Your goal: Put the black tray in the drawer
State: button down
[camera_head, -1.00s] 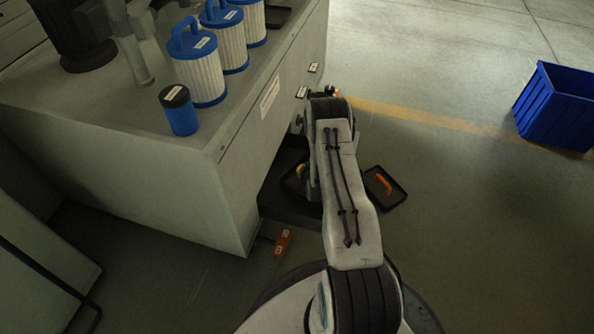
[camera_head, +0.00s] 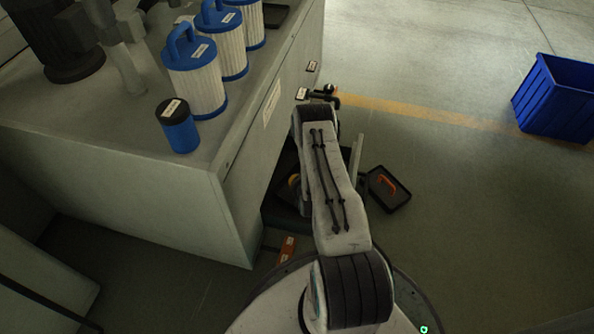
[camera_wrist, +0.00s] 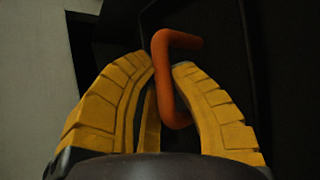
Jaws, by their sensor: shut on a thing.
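The black tray (camera_head: 403,198) lies flat on the floor right of my arm, with an orange handle (camera_head: 388,182) across it. In the wrist view, the yellow fingers of my gripper (camera_wrist: 167,75) are closed around an orange bent handle (camera_wrist: 178,41) in front of a black surface (camera_wrist: 222,42). In the head view a bit of yellow finger shows left of my arm; the rest of the gripper is hidden. A dark low shape (camera_head: 284,212) juts out beside the grey cabinet (camera_head: 190,210). I cannot tell whether it is the drawer.
White-and-blue filters (camera_head: 193,85) and a blue, black-topped can (camera_head: 178,126) stand on the cabinet. An orange labelled box (camera_head: 287,248) is on the floor by its base. A blue crate (camera_head: 556,97) stands at the far right.

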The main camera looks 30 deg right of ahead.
jog(key=c, duration=1.1)
grip_release()
jog(key=p+v, duration=0.4)
jog(key=v, duration=0.8)
jog(key=shift+p, duration=0.4)
jog(key=shift+s+f, duration=0.1)
